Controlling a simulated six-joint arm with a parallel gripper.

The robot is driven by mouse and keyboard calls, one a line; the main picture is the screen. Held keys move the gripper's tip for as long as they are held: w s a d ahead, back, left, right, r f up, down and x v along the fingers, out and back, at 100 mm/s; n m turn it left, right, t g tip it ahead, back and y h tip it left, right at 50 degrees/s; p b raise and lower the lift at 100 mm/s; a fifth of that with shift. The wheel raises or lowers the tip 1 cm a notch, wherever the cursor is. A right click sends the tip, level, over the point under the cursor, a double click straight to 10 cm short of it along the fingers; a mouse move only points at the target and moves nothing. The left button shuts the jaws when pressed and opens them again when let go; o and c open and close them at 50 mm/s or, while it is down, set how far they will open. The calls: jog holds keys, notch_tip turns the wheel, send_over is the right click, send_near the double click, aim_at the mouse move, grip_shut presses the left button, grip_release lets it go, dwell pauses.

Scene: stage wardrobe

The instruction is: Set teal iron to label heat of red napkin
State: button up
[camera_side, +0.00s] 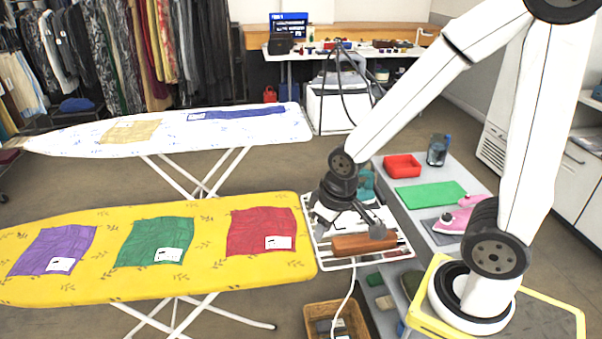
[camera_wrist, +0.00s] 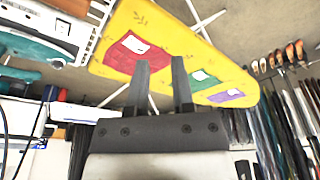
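The red napkin (camera_side: 262,231) lies flat at the right end of the yellow ironing board, with a white label (camera_side: 279,242) on its lower right part. In the wrist view the red napkin (camera_wrist: 121,56) and its label (camera_wrist: 133,44) show beyond my fingers. A teal iron (camera_side: 367,186) is partly hidden behind my wrist in the side view. The wrist view shows a teal and white body (camera_wrist: 45,47) at upper left, cut by the frame. My gripper (camera_side: 349,224) is above the rack at the board's right end. Its two fingers (camera_wrist: 160,78) are apart with nothing between them.
The yellow board (camera_side: 200,283) also holds a green napkin (camera_side: 155,242) and a purple napkin (camera_side: 53,250). A brown block (camera_side: 364,242) lies on the white rack. A white-covered board (camera_side: 75,139) stands behind.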

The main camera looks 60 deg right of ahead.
jog(key=o, duration=0.4)
jog(key=shift+w+d, duration=0.15)
jog(key=shift+w, duration=0.1)
jog(key=shift+c, duration=0.2)
jog(key=shift+o, duration=1)
jog(key=w+d+n, duration=0.1)
jog(key=w+d, duration=0.4)
jog(key=w, duration=0.2)
jog(key=shift+d+n+g, duration=0.15)
jog(key=shift+n+g, duration=0.15)
jog(key=w+d+f+n, duration=0.1)
jog(key=w+d+f, duration=0.1)
jog(key=d, duration=0.6)
jog(key=w+d+f+n+g, duration=0.1)
jog(key=w+d+f+n, duration=0.1)
jog(key=d, duration=0.7)
jog(key=w+d+f+n+g, duration=0.1)
jog(key=w+d+f+n, duration=0.1)
jog(key=w+d, duration=0.3)
jog(key=shift+w+d+f, duration=0.1)
jog(key=shift+d+f, duration=0.2)
jog(key=shift+d, duration=0.45)
jog(key=shift+w+d+f, duration=0.1)
jog(key=shift+d+f, duration=0.2)
jog(key=shift+d, duration=0.45)
jog(key=shift+w+d+f, duration=0.1)
jog(key=shift+d+f, duration=0.2)
jog(key=shift+d, duration=0.45)
jog(key=shift+f, duration=0.15)
jog(key=shift+f, duration=3.75)
